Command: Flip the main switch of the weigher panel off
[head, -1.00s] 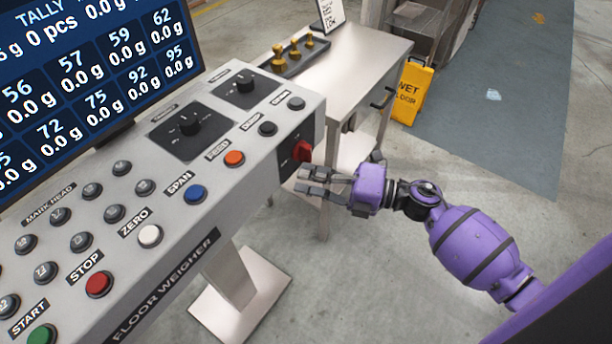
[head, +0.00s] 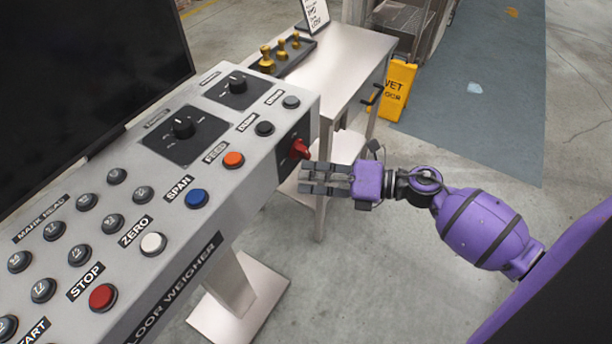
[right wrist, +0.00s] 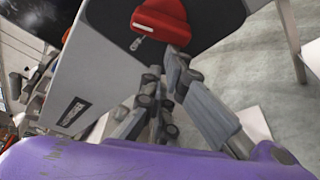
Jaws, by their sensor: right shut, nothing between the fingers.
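The weigher panel (head: 120,255) is a grey sloped console with rows of buttons and two black dials. Its main switch (head: 299,149) is a red rotary handle on a black plate on the panel's right end face. The red handle also shows at the top of the right wrist view (right wrist: 160,20). My right gripper (head: 306,178) is shut and empty, just below the red handle. In the right wrist view its fingertips (right wrist: 165,75) are close under the handle; I cannot tell whether they touch it. The panel's screen (head: 80,75) is dark. My left gripper is not in view.
A steel side table (head: 340,62) with a dark tray of brass weights (head: 282,50) stands behind the panel. A yellow wet-floor sign (head: 394,90) stands beyond it. The floor right of the panel is clear around my right arm.

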